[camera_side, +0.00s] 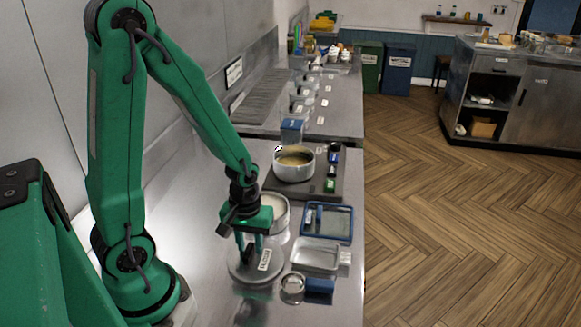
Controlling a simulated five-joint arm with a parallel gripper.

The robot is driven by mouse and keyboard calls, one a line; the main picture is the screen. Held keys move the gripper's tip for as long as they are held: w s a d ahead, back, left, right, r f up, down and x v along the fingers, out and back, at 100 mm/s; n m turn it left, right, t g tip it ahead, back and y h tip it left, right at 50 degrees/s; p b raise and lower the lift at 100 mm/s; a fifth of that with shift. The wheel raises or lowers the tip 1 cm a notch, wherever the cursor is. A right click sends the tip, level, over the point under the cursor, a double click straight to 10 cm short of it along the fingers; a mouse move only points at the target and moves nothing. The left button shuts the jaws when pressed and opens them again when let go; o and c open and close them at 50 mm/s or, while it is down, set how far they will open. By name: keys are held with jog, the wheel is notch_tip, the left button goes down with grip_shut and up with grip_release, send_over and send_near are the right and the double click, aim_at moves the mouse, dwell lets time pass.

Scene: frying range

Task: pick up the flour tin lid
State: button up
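The flour tin lid appears to be the round grey metal disc (240,273) lying on the steel counter, with a white label on it too small to read. My gripper (249,252) points down over this lid, its green fingers reaching to a dark part near the lid's middle. I cannot tell whether that dark part is a knob or my fingertips, or whether the fingers grip anything. An open round tin with pale contents (275,205) stands just behind the lid, partly hidden by my gripper.
A blue-rimmed tray (347,208), a rectangular metal pan (315,256) and a small round metal container (292,288) lie close to the lid's right. A pot (294,170) stands behind on a dark board. The counter's right edge is near these things.

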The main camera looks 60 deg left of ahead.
aim_at(250, 244)
grip_shut()
jog(key=shift+r, duration=0.2)
jog(key=shift+r, duration=1.8)
jog(key=s+d+r, duration=0.4)
jog(key=d+r, duration=0.3)
jog(key=d, duration=0.3)
jog(key=shift+s+d, duration=0.2)
jog(key=shift+d, duration=0.2)
jog(key=shift+w, duration=0.1)
